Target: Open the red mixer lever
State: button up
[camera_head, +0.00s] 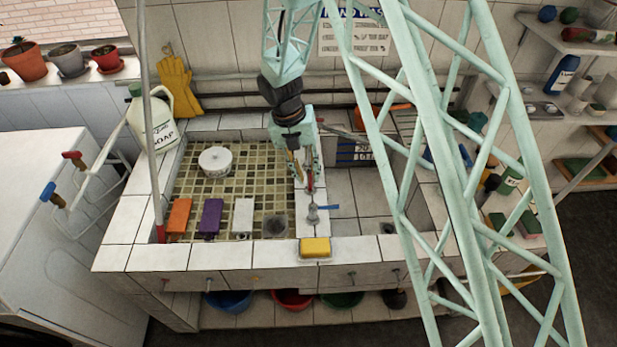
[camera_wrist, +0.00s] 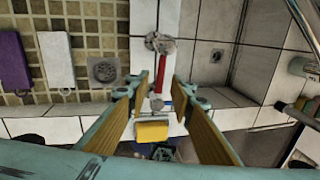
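The red mixer lever (camera_head: 310,183) shows as a small red strip just below my gripper in the head view. In the wrist view the lever (camera_wrist: 161,71) is a long red bar, beside a round grey metal fitting (camera_wrist: 160,43). My gripper (camera_head: 303,172) is above the divider, pointing down. In the wrist view my gripper (camera_wrist: 158,92) is open, with its two fingers on either side of the red lever's line. I cannot tell whether they touch it.
A yellow sponge (camera_head: 315,246) lies on the front ledge. The left basin holds a round white object (camera_head: 215,161), with orange, purple and white cloths along its front. The right basin (camera_head: 350,195) looks largely empty. A soap jug (camera_head: 152,118) stands at left.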

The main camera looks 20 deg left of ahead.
notch_tip(320, 180, up, 10)
jog(key=a, duration=0.1)
jog(key=shift+s+a, duration=0.25)
jog(key=shift+a, duration=0.15)
jog(key=shift+f, duration=0.1)
dwell(0.5)
